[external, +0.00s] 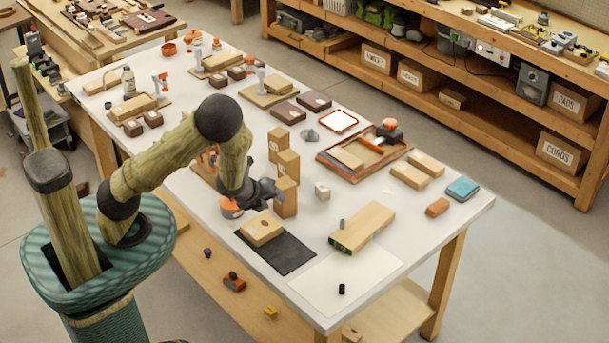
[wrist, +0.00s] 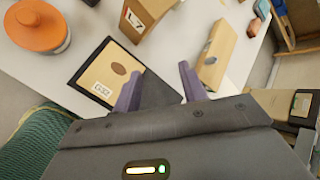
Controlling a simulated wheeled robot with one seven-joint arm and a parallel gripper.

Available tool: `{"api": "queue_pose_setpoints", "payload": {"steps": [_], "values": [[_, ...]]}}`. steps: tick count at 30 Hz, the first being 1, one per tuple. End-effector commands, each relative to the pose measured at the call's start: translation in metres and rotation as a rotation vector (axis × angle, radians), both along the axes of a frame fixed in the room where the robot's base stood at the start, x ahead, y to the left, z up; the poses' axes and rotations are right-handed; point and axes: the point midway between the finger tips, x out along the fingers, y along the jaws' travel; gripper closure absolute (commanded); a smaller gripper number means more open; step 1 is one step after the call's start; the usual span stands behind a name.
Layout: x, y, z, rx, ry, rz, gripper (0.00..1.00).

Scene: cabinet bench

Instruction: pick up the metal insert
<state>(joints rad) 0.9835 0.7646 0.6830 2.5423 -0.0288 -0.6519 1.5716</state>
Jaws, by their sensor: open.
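A small grey cylinder (external: 342,224), which looks like the metal insert, stands at the long wooden block (external: 363,228); I cannot tell whether it is in a hole or on top. In the wrist view a small grey spot (wrist: 210,60) shows on that block (wrist: 222,45). A small black cylinder (external: 342,289) stands on the white sheet. My gripper (external: 275,194) is open and empty, left of the long block. Its two purple fingers (wrist: 161,75) show in the wrist view, above the dark mat (wrist: 160,93). A labelled wooden block (wrist: 105,78) with a dark oval lies on that mat.
Upright wooden blocks (external: 287,165) stand close behind my gripper. An orange-lidded jar (wrist: 38,28) is at its left. A small pale cube (external: 322,190) and a wooden tray (external: 365,150) are farther back. The white sheet (external: 345,270) at the front is mostly bare.

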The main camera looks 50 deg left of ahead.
Motion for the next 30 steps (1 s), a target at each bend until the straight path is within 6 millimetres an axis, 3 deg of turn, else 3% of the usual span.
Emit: {"api": "queue_pose_setpoints", "payload": {"steps": [1, 3, 9, 12, 24, 30], "values": [[0.003, -0.011, -0.015, 0.087, -0.033, -0.11, 0.58], [0.008, -0.025, -0.021, 0.212, -0.093, -0.266, 0.58], [0.016, -0.075, -0.026, 0.562, -0.282, -0.671, 0.58], [0.015, -0.092, -0.023, 0.67, -0.35, -0.785, 0.58], [0.016, -0.099, -0.019, 0.712, -0.376, -0.827, 0.58], [0.035, -0.102, -0.028, 0.711, -0.377, -0.825, 0.58]]}}
